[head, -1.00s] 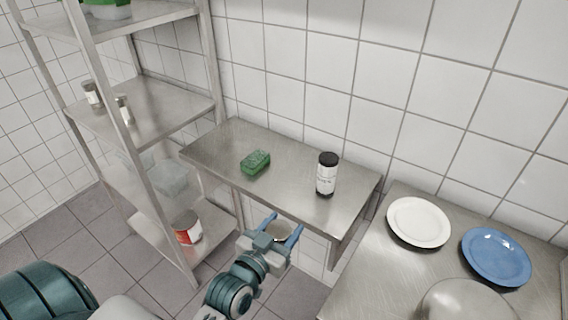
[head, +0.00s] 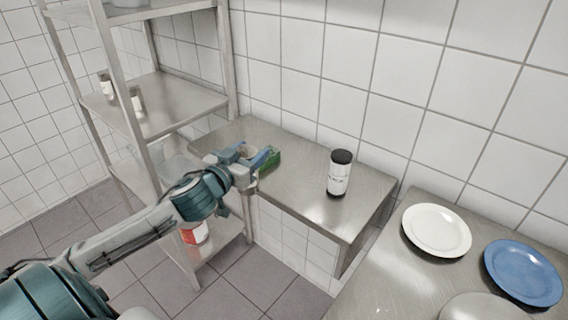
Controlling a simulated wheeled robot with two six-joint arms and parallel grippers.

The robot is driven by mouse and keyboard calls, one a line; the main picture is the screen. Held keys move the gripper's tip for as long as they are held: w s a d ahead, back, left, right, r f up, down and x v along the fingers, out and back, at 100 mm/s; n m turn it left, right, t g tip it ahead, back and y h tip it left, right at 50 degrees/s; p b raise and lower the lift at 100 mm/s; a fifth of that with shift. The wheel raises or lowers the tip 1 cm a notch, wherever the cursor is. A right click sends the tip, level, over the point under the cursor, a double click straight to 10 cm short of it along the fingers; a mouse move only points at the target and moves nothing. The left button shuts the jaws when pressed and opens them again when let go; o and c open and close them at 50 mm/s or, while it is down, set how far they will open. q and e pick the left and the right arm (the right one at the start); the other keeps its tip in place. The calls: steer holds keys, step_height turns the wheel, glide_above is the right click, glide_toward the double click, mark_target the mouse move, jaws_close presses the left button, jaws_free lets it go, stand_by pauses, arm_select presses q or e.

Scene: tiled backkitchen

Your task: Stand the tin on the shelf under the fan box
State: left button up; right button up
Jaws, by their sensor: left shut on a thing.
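My left gripper (head: 248,155) is shut on a small round tin, whose pale top (head: 247,151) shows between the blue fingers. The fingers and wrist hide most of its side. The gripper is over the left part of the steel wall shelf (head: 295,190), just left of a green sponge (head: 270,160). I cannot tell whether the tin touches the shelf. The fan box is not recognisable in this view. My right gripper is not in view.
A jar with a black lid (head: 339,174) stands on the shelf's right part, with bare steel between it and the sponge. A steel rack (head: 165,105) stands left, holding small jars and a red-and-white can (head: 197,233). White (head: 437,230) and blue (head: 523,272) plates lie on the right counter.

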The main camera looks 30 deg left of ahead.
arm_select(q)
steer(key=shift+w+d+r, duration=0.1)
steer(key=shift+w+r, duration=0.05)
steer(key=shift+w, duration=0.3)
steer(key=w+d+f+p, duration=0.2)
steer(key=w+d, duration=0.1)
steer(key=w, duration=0.4)
steer(key=w+d+f+p, duration=0.3)
steer(key=w, duration=0.3)
steer(key=shift+w, duration=0.4)
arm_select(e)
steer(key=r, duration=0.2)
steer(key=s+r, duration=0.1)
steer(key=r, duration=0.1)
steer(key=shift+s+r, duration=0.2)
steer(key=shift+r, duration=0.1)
arm_select(q)
steer(key=shift+d+f, duration=0.1)
steer(key=shift+f, duration=0.05)
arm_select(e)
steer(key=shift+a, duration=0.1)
arm_select(q)
steer(key=o, duration=1)
steer(key=shift+o, duration=1)
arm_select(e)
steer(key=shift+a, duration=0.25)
